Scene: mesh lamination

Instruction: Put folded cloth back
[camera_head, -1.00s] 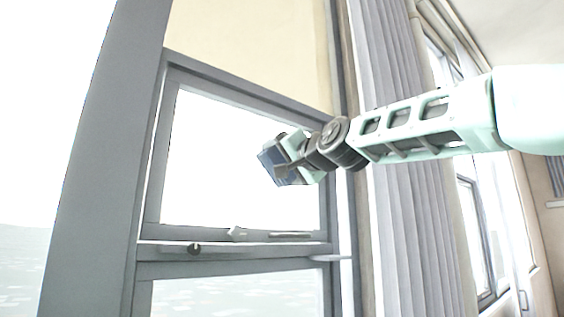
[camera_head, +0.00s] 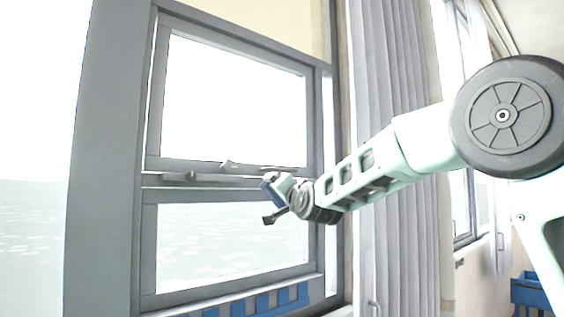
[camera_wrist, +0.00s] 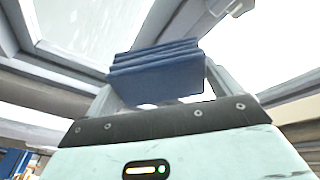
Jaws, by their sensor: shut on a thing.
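My gripper (camera_head: 270,199) is in front of the grey window frame, near the rail between the upper and lower panes. It is shut on a folded dark blue cloth (camera_wrist: 157,74), which shows stacked layers between the fingers in the wrist view. In the head view the cloth (camera_head: 272,186) is small and partly hidden by the fingers. The cloth is held in the air.
The grey window frame (camera_head: 118,150) stands close behind my gripper, with handles (camera_head: 180,177) on its middle rail. Grey curtains (camera_head: 385,110) hang to the right. A blue crate-like thing (camera_head: 530,292) is at the lower right. A blue slatted object (camera_head: 262,302) shows below the window.

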